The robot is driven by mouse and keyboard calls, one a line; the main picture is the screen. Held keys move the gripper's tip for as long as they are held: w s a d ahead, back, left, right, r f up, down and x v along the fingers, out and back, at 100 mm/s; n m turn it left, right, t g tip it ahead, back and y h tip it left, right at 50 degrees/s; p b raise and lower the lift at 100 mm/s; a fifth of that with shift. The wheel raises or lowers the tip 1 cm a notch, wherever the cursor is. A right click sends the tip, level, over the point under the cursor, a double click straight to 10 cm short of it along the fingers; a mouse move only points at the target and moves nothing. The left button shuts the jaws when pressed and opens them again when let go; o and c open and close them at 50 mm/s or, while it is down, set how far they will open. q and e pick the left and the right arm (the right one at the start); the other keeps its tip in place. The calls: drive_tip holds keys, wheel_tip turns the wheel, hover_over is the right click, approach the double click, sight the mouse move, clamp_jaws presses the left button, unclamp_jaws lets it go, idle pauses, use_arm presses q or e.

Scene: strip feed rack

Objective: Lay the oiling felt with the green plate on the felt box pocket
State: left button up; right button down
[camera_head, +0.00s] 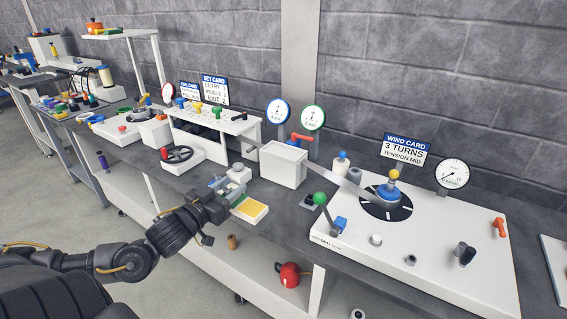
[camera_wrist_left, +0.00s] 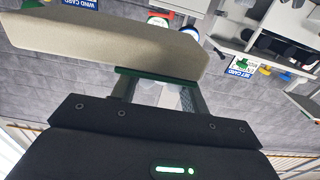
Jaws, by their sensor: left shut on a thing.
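The oiling felt, a thick beige block (camera_wrist_left: 110,42), fills the upper left of the left wrist view. Its green plate (camera_wrist_left: 155,76) lies between the fingers of my left gripper (camera_wrist_left: 157,92), which is shut on it. My right gripper is not in view.
A small white device (camera_head: 238,174) stands close behind my gripper. A white bin (camera_head: 283,164) is behind the shallow box. To the right is a large white board with a dark dial (camera_head: 385,207) and a green-knobbed lever (camera_head: 320,199). A handwheel unit (camera_head: 178,155) stands left.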

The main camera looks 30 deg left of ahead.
sight(236, 203)
use_arm(q)
drive_tip(key=shift+s+d+f, duration=0.15)
drive_tip(key=shift+d+f, duration=0.05)
drive_tip(key=shift+f, duration=0.2)
drive_tip(key=d+f, duration=0.1)
drive_tip(key=d+f+n, duration=0.1)
drive_tip(key=shift+s+d+f+y, duration=0.25)
drive_tip(key=shift+s+f+y, duration=0.1)
drive_tip(key=shift+y, duration=0.05)
drive_tip(key=d, duration=0.2)
drive_tip(key=d+f, duration=0.1)
drive_tip(key=d, duration=0.1)
drive_tip(key=d+f, duration=0.1)
drive_tip(key=d, duration=0.1)
drive_tip(key=w+d+r+m+h, duration=0.1)
drive_tip(key=d+r, duration=0.1)
drive_tip(key=d, duration=1.2)
drive_tip(key=shift+w+r, duration=0.35)
drive_tip(key=shift+r, duration=0.05)
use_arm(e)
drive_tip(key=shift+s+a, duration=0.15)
